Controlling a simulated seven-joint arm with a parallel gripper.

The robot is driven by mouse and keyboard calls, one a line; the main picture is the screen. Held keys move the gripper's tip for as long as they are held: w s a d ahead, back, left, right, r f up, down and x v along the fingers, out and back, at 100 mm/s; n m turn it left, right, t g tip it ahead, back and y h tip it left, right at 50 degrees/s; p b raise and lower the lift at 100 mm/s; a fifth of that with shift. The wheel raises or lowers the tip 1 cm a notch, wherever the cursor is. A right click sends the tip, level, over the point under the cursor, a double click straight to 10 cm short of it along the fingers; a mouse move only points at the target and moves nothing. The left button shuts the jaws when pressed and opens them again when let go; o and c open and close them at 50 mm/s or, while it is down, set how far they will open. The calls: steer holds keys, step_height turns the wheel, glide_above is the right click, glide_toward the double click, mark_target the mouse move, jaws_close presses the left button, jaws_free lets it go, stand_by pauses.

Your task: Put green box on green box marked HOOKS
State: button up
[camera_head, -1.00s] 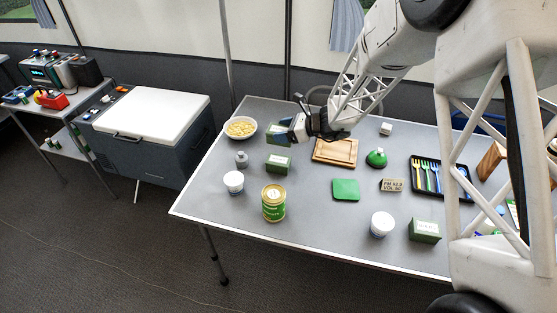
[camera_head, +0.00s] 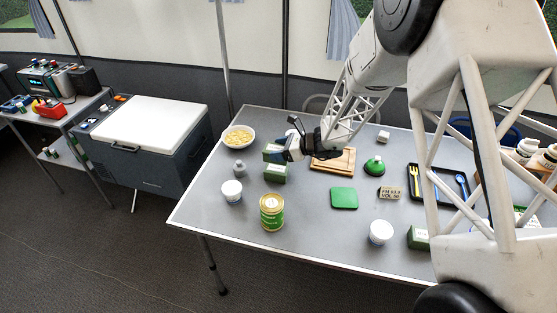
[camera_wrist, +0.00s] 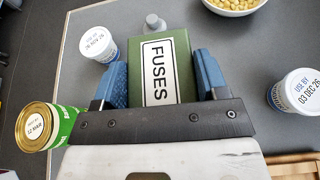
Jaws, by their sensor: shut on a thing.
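My gripper (camera_head: 279,154) is shut on a green box with a white label (camera_head: 270,150). In the wrist view the box (camera_wrist: 181,50) reads FUSES and sits between the blue fingers (camera_wrist: 163,80). In the head view it appears just above and behind a second green box (camera_head: 275,174) with a white label, which stands on the table. I cannot tell whether the two touch. A third green box (camera_head: 417,238) is at the front right, partly covered by my arm. The lettering on both standing boxes is too small to read, so I cannot tell which is marked HOOKS.
A grey bottle (camera_head: 239,169), white tub (camera_head: 231,191), green can (camera_head: 271,212) and bowl (camera_head: 238,136) stand near the held box. Another tub (camera_wrist: 297,92) is right of it in the wrist view. A wooden board (camera_head: 334,160) lies to the right. The table's left front is clear.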

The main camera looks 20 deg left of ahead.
steer(key=shift+f, duration=0.5)
steer(key=shift+f, duration=0.1)
steer(key=shift+f, duration=1.75)
steer(key=shift+f, duration=0.15)
steer(key=o, duration=1)
steer(key=shift+c, duration=0.2)
steer(key=shift+d+r, duration=0.1)
steer(key=shift+r, duration=0.1)
steer(key=v, duration=1.1)
steer(key=shift+d, duration=0.4)
